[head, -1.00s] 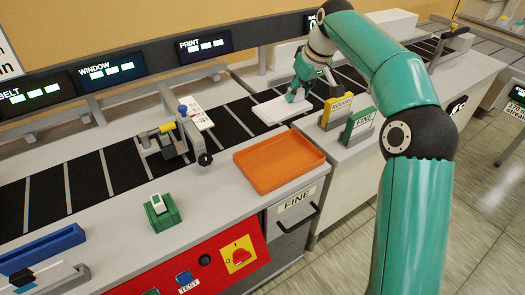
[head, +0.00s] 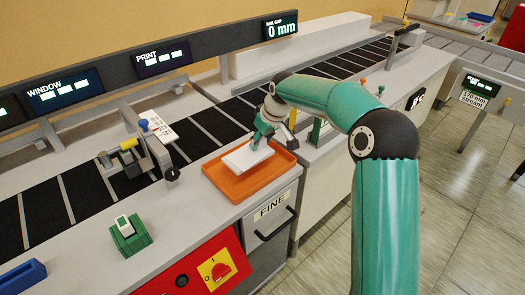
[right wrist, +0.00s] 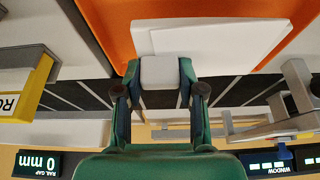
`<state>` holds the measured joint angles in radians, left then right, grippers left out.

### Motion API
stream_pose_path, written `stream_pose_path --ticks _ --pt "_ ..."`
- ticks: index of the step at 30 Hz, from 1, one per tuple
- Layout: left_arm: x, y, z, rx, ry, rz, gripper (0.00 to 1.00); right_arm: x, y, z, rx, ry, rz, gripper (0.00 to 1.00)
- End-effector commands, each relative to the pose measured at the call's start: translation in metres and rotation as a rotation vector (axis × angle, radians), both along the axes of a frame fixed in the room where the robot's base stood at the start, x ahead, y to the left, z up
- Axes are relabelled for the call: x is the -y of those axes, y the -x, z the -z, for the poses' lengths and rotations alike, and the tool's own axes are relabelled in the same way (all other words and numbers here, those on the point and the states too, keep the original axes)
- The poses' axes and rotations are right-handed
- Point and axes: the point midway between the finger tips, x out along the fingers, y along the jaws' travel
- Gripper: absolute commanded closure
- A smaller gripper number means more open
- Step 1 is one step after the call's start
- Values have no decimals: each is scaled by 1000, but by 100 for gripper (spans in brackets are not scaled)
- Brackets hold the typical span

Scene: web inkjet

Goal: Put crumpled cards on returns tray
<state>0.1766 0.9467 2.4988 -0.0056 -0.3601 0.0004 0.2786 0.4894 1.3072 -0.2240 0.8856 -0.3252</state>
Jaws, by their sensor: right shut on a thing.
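The orange tray (head: 232,188) lies on the front counter above the FINE drawer. My right gripper (head: 262,138) points down at the tray's back right and is shut on flat white cards (head: 246,158). The cards are over the tray; I cannot tell whether they touch its floor. In the right wrist view the gripper (right wrist: 159,82) has a small pale block between its fingers, with the white cards (right wrist: 222,40) just beyond, against the orange tray (right wrist: 112,22). No crumpling shows clearly. My left gripper is not in view.
A printed card (head: 160,134) lies on the belt beside the print head frame (head: 150,150). Upright signs stand right of the tray, partly hidden by my arm.

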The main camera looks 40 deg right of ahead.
Motion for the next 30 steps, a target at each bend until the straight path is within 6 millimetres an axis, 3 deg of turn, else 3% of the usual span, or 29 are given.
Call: stream_pose_path --ticks 9,18,19,23,30 --pt "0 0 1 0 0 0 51 0 0 39 -1 -1 0 96" --pt "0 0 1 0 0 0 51 -1 0 41 0 0 0 96" --pt "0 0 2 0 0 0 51 0 0 42 -1 0 -1 60" --pt "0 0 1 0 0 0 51 -1 0 41 -1 0 -1 38" --pt "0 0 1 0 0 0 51 -1 0 41 -1 0 0 36"
